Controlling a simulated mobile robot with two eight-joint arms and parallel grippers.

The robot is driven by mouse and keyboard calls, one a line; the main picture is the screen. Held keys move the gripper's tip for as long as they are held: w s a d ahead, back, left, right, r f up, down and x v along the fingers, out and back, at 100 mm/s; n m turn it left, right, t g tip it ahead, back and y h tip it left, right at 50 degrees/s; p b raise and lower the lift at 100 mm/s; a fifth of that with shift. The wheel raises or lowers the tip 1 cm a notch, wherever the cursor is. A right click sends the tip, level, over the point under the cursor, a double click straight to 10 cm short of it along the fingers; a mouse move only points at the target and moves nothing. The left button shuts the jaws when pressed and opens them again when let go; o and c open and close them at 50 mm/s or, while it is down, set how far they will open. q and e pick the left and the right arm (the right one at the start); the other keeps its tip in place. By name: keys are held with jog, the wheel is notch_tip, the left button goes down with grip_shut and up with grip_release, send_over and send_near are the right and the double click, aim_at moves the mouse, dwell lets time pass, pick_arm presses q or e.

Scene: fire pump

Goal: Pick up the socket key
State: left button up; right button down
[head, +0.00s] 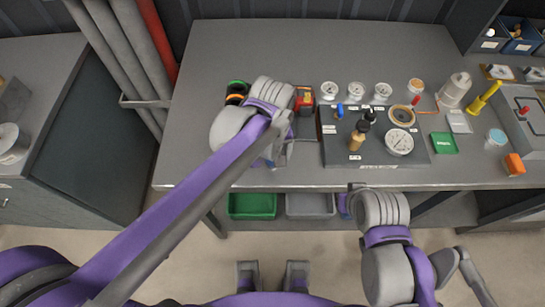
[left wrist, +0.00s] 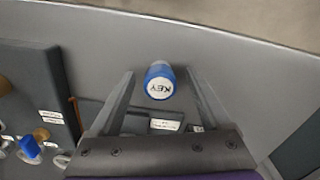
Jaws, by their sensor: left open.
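The socket key (left wrist: 159,82) shows in the left wrist view as a round blue piece with a white top lettered KEY. It lies between the two fingers of my left gripper (left wrist: 160,75), which are spread apart on either side with gaps visible. The fingers do not close on it. In the head view my left gripper (head: 277,158) is over the bench near its front edge, left of the dark board. My arm hides the key there.
The dark board (head: 345,150) carries a gauge (head: 399,142), a tape ring and small bottles. White round dials (head: 356,90) stand behind it. A red-and-black item (head: 304,100) is close to my left wrist. The rear of the bench (head: 290,50) is clear.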

pick_arm(q)
grip_shut()
dwell(0.4)
